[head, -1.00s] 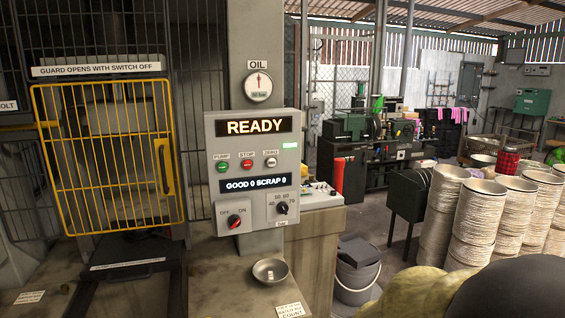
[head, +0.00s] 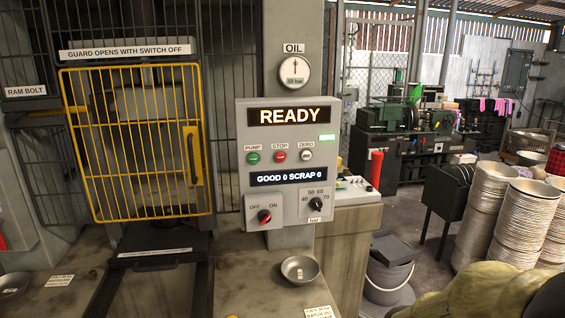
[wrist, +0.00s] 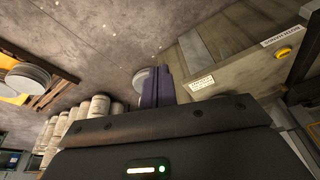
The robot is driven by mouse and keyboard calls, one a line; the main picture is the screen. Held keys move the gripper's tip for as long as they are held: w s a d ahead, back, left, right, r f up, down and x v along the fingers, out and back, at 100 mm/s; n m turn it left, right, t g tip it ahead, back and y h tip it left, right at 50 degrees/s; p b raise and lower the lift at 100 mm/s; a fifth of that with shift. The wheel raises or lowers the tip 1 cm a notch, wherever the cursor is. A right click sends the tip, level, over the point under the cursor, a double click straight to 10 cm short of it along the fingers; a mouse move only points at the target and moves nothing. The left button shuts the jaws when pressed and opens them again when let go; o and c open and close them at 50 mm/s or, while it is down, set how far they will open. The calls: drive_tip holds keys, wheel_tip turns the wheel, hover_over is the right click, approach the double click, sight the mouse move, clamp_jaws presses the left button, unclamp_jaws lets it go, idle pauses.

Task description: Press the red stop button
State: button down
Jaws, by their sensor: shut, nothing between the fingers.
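The red stop button (head: 280,157) is on the grey control panel (head: 243,200), under the label STOP. It sits between the green pump button (head: 253,158) and the pale zero button (head: 306,155). The panel reads READY, and GOOD 0 SCRAP 0. My gripper (wrist: 158,88) shows only in the wrist view, its purple fingers together and empty. The wrist view shows floor and bench, not the stop button; the gripper's distance from it cannot be told.
A yellow mesh guard (head: 190,170) is left of the panel, looking closed. A metal bowl (head: 300,269) sits on the bench below. A lidded bucket (head: 388,275) and stacked bowls (head: 478,225) stand to the right. A yellow-green rounded shape (head: 480,295) fills the lower right.

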drive_tip(key=w+a+r+m+t+y+p, duration=0.15)
drive_tip(key=w+a+r+m+t, duration=0.3)
drive_tip(key=w+a+m, duration=0.5)
drive_tip(key=w+a+r+m+t+y, duration=0.3)
drive_tip(key=w+a+r+m, duration=0.35)
drive_tip(key=w, duration=0.65)
drive_tip(key=w+a+r+m+t, duration=0.1)
drive_tip(key=w+r+m+t, duration=0.2)
drive_tip(key=w+r+m, duration=0.2)
drive_tip(key=w+a+r+m+t+p, duration=0.1)
drive_tip(key=w+r+m+t, duration=0.2)
drive_tip(key=r+m, duration=0.7)
drive_tip(key=shift+w+a+m+t, duration=0.35)
drive_tip(key=shift+w+m, duration=0.05)
drive_tip(key=shift+w, duration=0.5)
drive_tip(key=shift+w, duration=0.1)
drive_tip(key=p, duration=0.8)
approach(280, 158)
drive_tip(key=x, duration=0.5)
drive_tip(key=shift+w+r, duration=0.15)
drive_tip(key=shift+r, duration=0.05)
drive_tip(key=shift+x, duration=0.8)
drive_tip(key=shift+f, duration=0.2)
